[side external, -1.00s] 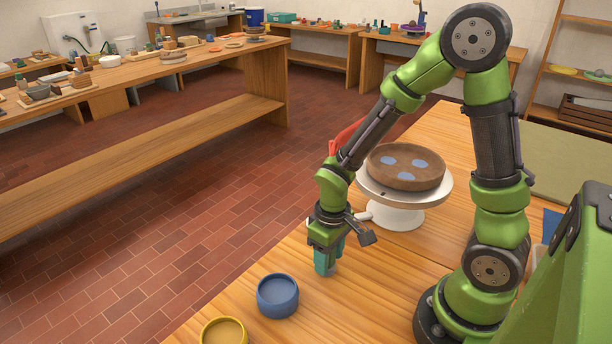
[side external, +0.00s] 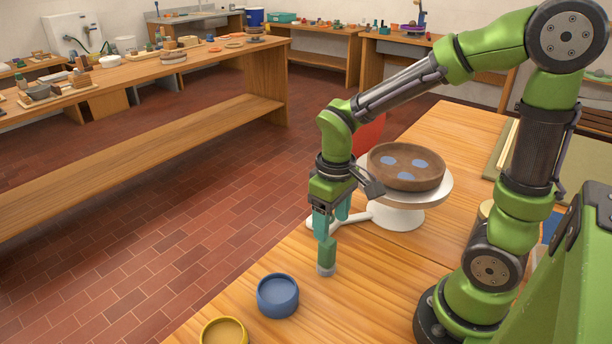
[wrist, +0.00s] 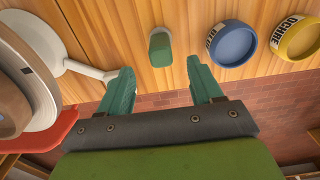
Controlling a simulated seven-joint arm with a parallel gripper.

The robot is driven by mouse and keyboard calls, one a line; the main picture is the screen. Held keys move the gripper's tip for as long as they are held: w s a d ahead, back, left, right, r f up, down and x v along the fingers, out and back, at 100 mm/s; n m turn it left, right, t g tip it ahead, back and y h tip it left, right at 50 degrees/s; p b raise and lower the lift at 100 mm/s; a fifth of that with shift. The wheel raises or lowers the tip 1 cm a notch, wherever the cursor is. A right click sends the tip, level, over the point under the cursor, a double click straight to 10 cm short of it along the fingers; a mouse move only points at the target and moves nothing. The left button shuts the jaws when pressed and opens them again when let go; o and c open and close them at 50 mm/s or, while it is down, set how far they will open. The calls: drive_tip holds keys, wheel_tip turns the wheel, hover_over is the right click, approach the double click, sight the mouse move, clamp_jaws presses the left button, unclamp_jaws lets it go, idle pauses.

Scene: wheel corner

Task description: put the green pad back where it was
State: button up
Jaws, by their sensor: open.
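The green pad (side external: 327,254) is a small green block with a grey lower end. It stands upright on the wooden table, left of the white pedestal. In the wrist view the green pad (wrist: 160,46) shows ahead of the gap between the fingers, touching neither. My gripper (side external: 332,226) is open with teal fingers, just above the pad, and holds nothing. In the wrist view my gripper (wrist: 160,78) has its fingers spread wide.
A blue dish (side external: 278,296) and a yellow dish (side external: 224,332) marked OCHRE stand near the table's left edge. A white pedestal (side external: 398,215) carries a brown round tray (side external: 428,181) with three blue spots. A red part (side external: 371,134) stands behind my gripper.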

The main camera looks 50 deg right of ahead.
drive_tip(key=shift+r, duration=0.95)
drive_tip(key=s+a+r+m+t+y, duration=0.1)
drive_tip(key=s+r+m+t+y, duration=0.1)
drive_tip(key=s+r+m+t, duration=0.2)
wheel_tip(320, 180, up, 6)
drive_tip(key=t, duration=0.3)
drive_tip(key=shift+s+a, duration=0.3)
drive_tip(key=shift+s, duration=0.05)
